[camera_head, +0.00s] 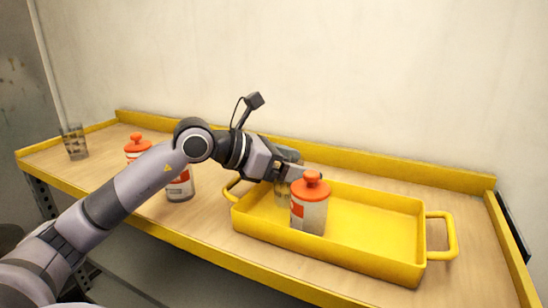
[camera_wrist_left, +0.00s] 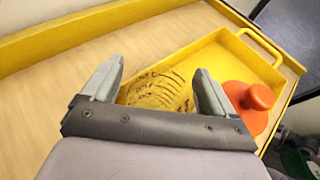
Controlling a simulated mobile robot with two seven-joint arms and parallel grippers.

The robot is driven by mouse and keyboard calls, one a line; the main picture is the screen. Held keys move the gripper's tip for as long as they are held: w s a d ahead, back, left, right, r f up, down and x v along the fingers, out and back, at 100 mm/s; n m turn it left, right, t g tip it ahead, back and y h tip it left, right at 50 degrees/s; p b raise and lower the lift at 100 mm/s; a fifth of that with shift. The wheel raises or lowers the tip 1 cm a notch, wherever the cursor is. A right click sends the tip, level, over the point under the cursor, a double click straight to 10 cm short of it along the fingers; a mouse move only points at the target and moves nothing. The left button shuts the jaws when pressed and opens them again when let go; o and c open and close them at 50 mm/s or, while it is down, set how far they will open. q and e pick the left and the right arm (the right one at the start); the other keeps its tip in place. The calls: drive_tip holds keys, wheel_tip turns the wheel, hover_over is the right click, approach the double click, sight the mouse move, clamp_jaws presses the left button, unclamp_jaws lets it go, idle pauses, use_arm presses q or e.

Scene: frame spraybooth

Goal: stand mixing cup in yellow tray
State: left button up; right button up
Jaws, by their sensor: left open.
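A clear mixing cup with dark markings (camera_head: 281,192) is at the left end of the yellow tray (camera_head: 380,254), and it looks upright. A can with an orange lid (camera_head: 309,208) stands in the tray and partly hides it. My left gripper (camera_head: 298,168) is open at the upper part of the cup. In the left wrist view, the cup (camera_wrist_left: 158,90) shows between the spread fingers of the left gripper (camera_wrist_left: 157,84), with the orange lid (camera_wrist_left: 250,103) close to the right finger. I cannot tell whether the fingers touch the cup. My right gripper is not in view.
Another clear cup (camera_head: 74,142) stands at the far left of the wooden bench (camera_head: 105,165). Two more orange-lidded cans (camera_head: 137,145) (camera_head: 181,188) stand left of the tray, partly behind my arm. The tray's right half is empty. A yellow ledge (camera_head: 400,173) runs along the back.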

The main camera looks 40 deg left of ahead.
use_arm(q)
drive_tip(key=shift+s+a, duration=0.25)
drive_tip(key=b+v, duration=0.2)
drive_tip(key=v, duration=0.2)
drive_tip(key=shift+s+a+r+b, duration=0.1)
drive_tip(key=shift+s+a+b, duration=0.05)
drive_tip(key=shift+s+b, duration=0.15)
drive_tip(key=b+v, duration=0.2)
drive_tip(key=v, duration=0.4)
drive_tip(key=shift+s+r, duration=0.3)
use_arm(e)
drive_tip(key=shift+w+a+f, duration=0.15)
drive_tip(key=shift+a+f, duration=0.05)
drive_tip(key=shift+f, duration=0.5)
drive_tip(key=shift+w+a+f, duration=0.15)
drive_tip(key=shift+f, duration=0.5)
use_arm(q)
drive_tip(key=shift+a, duration=0.1)
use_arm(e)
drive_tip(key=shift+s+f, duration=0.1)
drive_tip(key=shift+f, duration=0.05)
